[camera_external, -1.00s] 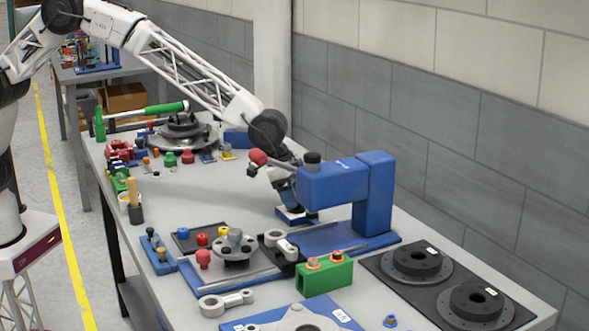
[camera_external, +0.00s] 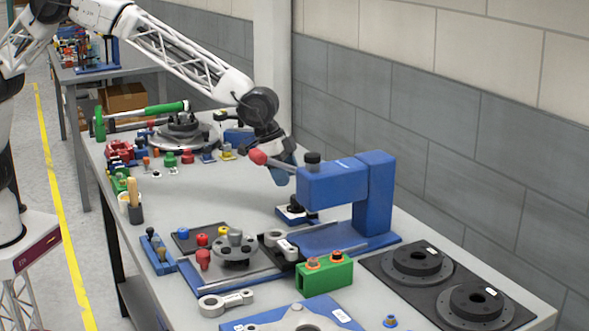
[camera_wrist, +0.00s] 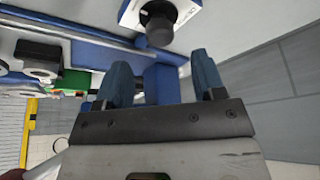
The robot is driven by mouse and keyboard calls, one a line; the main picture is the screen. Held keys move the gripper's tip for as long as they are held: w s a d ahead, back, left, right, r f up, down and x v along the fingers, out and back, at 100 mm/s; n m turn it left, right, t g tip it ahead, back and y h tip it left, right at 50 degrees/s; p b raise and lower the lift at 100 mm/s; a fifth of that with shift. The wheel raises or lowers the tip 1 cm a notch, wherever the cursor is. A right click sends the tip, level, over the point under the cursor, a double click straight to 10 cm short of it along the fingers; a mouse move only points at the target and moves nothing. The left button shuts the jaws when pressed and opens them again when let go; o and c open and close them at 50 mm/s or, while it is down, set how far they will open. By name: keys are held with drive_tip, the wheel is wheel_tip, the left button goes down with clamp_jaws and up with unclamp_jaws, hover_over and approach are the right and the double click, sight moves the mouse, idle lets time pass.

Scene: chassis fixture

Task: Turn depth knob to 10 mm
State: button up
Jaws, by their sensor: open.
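A small blue box with a pale top (camera_external: 288,219) stands on the table left of the blue press. It carries a black knob (camera_external: 294,208), likely the depth knob; its setting cannot be read. In the wrist view the black knob (camera_wrist: 159,24) shows at the top, beyond the fingertips. My gripper (camera_external: 281,174) is above the box, close to the press's red-ended lever. In the wrist view my gripper (camera_wrist: 161,75) has its two blue fingers apart with nothing between them. The knob is not between the fingers.
The blue press (camera_external: 345,185) has a black cap (camera_external: 312,159) and a red-ended lever (camera_external: 258,157) near my wrist. A green block (camera_external: 325,277) and a black fixture plate (camera_external: 372,262) lie in front.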

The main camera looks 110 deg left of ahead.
drive_tip(key=shift+v, duration=0.85)
drive_tip(key=s+d+r, duration=0.3)
drive_tip(key=s+r, duration=0.2)
drive_tip(key=s, duration=0.6)
drive_tip(key=s+d+r+g, duration=0.1)
drive_tip(key=s+d+r, duration=0.2)
drive_tip(key=s+r, duration=0.5)
drive_tip(key=s+d+r, duration=0.3)
drive_tip(key=s, duration=1)
drive_tip(key=s+d+f, duration=0.2)
drive_tip(key=s, duration=1.6)
drive_tip(key=s+d+f+g, duration=0.1)
drive_tip(key=s+d+f, duration=0.1)
drive_tip(key=s, duration=1.7)
drive_tip(key=shift+d, duration=0.25)
